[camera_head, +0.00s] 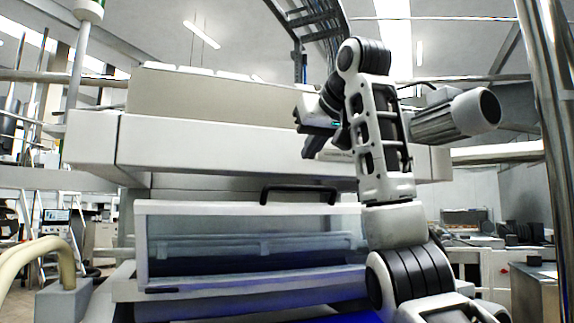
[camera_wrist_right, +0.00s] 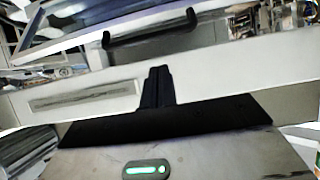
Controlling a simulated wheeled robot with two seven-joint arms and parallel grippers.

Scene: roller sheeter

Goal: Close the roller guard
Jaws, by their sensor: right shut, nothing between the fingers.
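The roller guard (camera_head: 250,222) is a clear panel in a pale frame on the front of the white machine, below its wide beam. A black bar handle (camera_head: 298,188) sits at the guard's top edge. The handle also shows at the top of the wrist view (camera_wrist_right: 150,28), beyond a white beam. My right gripper (camera_head: 312,118) is raised in front of the machine's upper body, above the handle and apart from it. Its black fingers (camera_wrist_right: 158,72) are together and empty in the wrist view. My left gripper is out of view.
The machine's wide white beam (camera_head: 220,145) juts out above the guard. A shiny metal post (camera_head: 548,130) stands at the right edge. A beige curved tube (camera_head: 38,252) is at lower left. Open space lies in front of the guard's left part.

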